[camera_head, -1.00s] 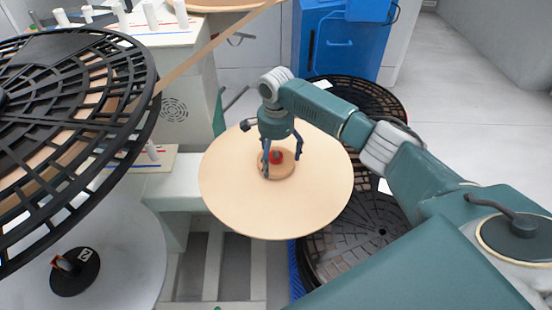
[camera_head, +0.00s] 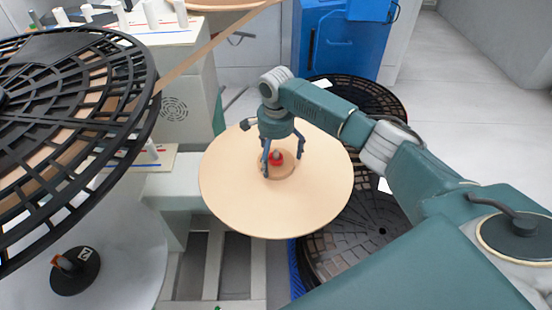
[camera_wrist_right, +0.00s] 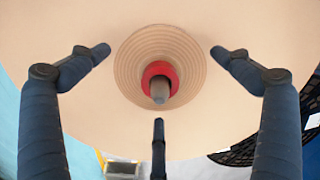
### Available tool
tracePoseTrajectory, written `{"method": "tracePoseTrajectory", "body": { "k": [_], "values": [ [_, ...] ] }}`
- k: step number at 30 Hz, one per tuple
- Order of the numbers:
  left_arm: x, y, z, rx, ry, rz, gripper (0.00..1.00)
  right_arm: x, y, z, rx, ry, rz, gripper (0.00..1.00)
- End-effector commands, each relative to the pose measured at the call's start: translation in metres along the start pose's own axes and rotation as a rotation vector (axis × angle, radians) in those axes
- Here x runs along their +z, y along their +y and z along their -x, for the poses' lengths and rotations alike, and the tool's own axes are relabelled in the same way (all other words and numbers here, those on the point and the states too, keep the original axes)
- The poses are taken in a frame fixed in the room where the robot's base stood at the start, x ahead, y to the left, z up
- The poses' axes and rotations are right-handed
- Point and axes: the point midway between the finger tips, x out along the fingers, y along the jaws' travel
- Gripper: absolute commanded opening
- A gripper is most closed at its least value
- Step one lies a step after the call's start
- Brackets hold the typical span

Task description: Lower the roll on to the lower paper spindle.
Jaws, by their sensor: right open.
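The roll (camera_head: 232,205), a wide flat tan disc, lies level in the middle of the head view. It fills the upper part of the right wrist view (camera_wrist_right: 60,25). Its stepped core (camera_wrist_right: 128,62) surrounds a red ring (camera_wrist_right: 150,70). The grey tip of the lower paper spindle (camera_wrist_right: 159,90) pokes up through the ring; the rest of the spindle is hidden under the roll. My right gripper (camera_head: 282,165) is above the core, fingers spread and pointing down. In the right wrist view its fingers (camera_wrist_right: 160,75) stand apart around the core, empty. My left gripper is not in view.
A large black slotted reel (camera_head: 125,62) overhangs the left, with a paper strip (camera_head: 205,50) running up from it. A pale machine (camera_head: 175,85) stands behind. Black slotted reels (camera_head: 335,255) lie at the right, near a blue cabinet (camera_head: 330,45). The floor (camera_head: 460,110) at far right is clear.

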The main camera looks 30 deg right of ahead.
Motion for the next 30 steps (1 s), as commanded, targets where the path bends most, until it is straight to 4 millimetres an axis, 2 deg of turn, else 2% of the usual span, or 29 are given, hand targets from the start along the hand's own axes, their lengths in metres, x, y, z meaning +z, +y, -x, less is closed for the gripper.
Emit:
{"method": "tracePoseTrajectory", "body": {
  "k": [9,15,21,30],
  "values": [
    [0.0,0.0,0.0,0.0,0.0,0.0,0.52,0.0,-0.001,0.067,-0.005,0.0,-0.001,1.0],
    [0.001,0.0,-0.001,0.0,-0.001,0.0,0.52,0.0,-0.001,0.1,-0.004,-0.001,-0.001,1.0],
    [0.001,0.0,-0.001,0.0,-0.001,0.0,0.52,0.0,0.0,0.112,-0.001,0.0,-0.001,1.0],
    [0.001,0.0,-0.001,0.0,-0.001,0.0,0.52,0.0,0.0,0.113,-0.001,0.0,-0.001,1.0]
  ]
}}
